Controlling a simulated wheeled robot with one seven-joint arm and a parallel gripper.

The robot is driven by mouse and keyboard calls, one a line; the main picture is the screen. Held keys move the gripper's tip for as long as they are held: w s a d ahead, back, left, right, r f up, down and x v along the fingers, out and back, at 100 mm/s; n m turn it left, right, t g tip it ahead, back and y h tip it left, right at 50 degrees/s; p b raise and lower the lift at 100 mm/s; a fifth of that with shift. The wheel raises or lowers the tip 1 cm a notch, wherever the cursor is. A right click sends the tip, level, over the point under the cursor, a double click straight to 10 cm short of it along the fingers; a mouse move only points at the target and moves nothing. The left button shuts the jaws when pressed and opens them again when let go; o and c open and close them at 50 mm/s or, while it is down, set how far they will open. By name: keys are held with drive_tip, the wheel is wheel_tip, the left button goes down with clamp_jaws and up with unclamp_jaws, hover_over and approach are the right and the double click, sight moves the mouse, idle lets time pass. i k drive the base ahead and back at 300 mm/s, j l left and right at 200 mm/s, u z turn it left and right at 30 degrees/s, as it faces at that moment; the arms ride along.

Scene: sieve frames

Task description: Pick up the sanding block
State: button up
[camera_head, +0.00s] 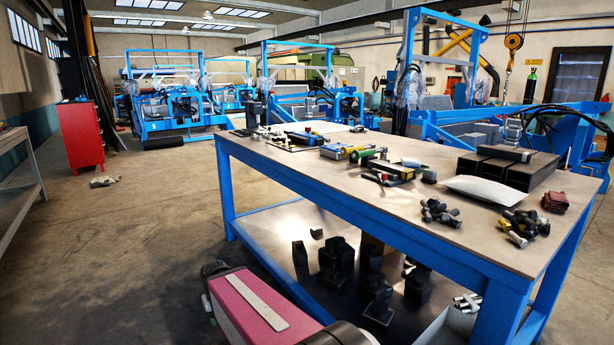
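I cannot tell for sure which object is the sanding block. A small dark red block-like object (555,202) lies at the right end of the blue-framed workbench (330,187), near its edge. A small dark grey block (429,176) stands near the middle of the bench top, left of a white pillow-shaped object (487,189). My gripper is not in view.
Dark bolt-like pieces (440,212) and brass-and-black fittings (522,225) lie along the bench's front right. A black case (508,168) stands behind. Several tools crowd the middle. Dark blocks (337,255) stand on the lower shelf. Floor to the left is mostly open.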

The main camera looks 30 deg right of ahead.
sight(429, 175)
drive_tip(key=j+z, duration=0.15)
drive_tip(key=j, duration=0.6)
drive_tip(key=i+z, duration=0.1)
drive_tip(key=z, duration=2.15)
